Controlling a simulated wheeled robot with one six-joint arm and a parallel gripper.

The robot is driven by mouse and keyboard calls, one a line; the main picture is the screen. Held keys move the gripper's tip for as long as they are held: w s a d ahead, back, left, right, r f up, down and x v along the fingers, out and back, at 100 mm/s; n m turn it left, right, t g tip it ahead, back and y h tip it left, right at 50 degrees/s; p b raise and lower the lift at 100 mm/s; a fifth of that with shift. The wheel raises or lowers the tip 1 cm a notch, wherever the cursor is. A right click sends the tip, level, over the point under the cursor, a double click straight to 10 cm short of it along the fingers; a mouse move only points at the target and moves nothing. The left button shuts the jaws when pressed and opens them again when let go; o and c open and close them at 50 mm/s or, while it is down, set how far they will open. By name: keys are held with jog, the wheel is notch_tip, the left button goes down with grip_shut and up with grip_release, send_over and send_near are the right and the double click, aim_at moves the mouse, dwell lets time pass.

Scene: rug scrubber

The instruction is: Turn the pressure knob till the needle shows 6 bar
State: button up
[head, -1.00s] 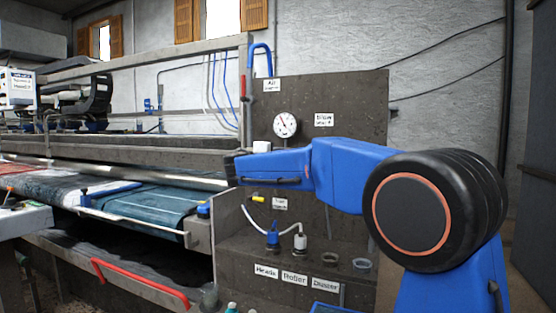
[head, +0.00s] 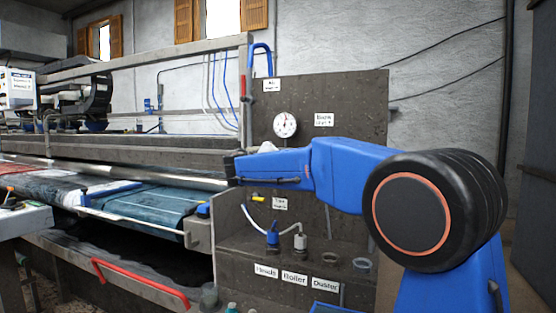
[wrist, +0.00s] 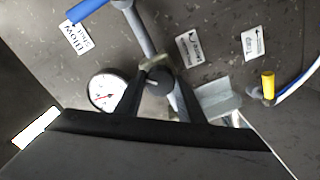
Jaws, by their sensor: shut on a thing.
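The round white pressure gauge (head: 285,125) is on the dark panel (head: 350,105); its needle points roughly upward in the head view, and the figures are too small to read. The gauge also shows in the wrist view (wrist: 107,91), with a red needle, left of my gripper. The black pressure knob (wrist: 160,81) sits below a grey pipe with a brass-coloured fitting (wrist: 155,62). My gripper (wrist: 159,92) is shut on the knob, one dark finger on each side. In the head view my blue arm hides the knob and fingers.
A blue hose (head: 260,50) runs over the panel top. A yellow-handled valve (wrist: 268,84) and white labels are near my gripper. Several nozzles and holders (head: 300,240) stand on the ledge below. The rug conveyor (head: 150,203) is at the left.

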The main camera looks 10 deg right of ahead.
jog(key=shift+f, duration=0.1)
jog(key=o, duration=1)
jog(key=shift+o, duration=0.2)
jog(key=shift+s+a, duration=0.1)
jog(key=v, duration=1.7)
